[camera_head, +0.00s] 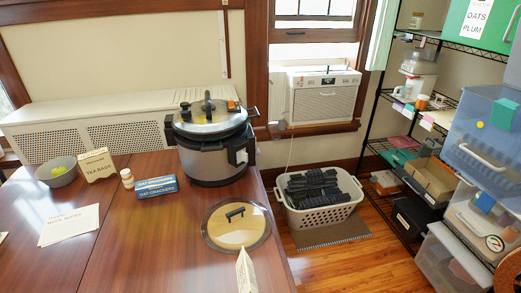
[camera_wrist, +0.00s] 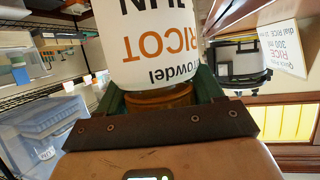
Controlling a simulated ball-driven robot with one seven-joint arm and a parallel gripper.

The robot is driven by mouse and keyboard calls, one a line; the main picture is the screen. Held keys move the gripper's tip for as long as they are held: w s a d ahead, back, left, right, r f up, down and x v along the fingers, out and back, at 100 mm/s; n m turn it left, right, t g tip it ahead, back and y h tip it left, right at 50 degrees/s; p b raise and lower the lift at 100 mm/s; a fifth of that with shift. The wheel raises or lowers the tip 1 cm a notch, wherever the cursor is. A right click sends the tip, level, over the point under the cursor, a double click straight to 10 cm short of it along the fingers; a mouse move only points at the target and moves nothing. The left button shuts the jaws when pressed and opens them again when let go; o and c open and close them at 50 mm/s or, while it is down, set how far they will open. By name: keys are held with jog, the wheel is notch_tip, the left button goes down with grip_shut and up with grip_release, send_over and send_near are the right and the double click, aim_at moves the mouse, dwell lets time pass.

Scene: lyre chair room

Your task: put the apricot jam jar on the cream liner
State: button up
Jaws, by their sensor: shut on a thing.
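My gripper (camera_wrist: 160,92) shows in the wrist view, its dark green fingers on either side of a jar. The jar (camera_wrist: 150,45) has a white label with black print and orange letters reading "RICOT", and an amber part shows between the fingers. The jar fills the top middle of the wrist view; its far end is cut off by the frame edge. In the head view neither my gripper nor this jar shows. A pale cream patch (camera_head: 441,117) lies on the middle rack shelf in the head view; I cannot tell whether it is the cream liner.
The wire rack (camera_head: 371,118) stands at the right, with small jars and a white appliance on it. Clear bins (camera_head: 486,135) stack in front of it. A laundry basket (camera_head: 318,212) is on the floor. A pressure cooker (camera_head: 210,150) and round lid (camera_head: 236,232) are on the table (camera_head: 150,235).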

notch_tip(320, 180, up, 5)
jog(key=p, duration=0.2)
jog(key=shift+r+p, duration=0.15)
jog(key=shift+p, duration=0.15)
jog(key=shift+f+b, duration=2.3)
jog(key=shift+f, duration=1.25)
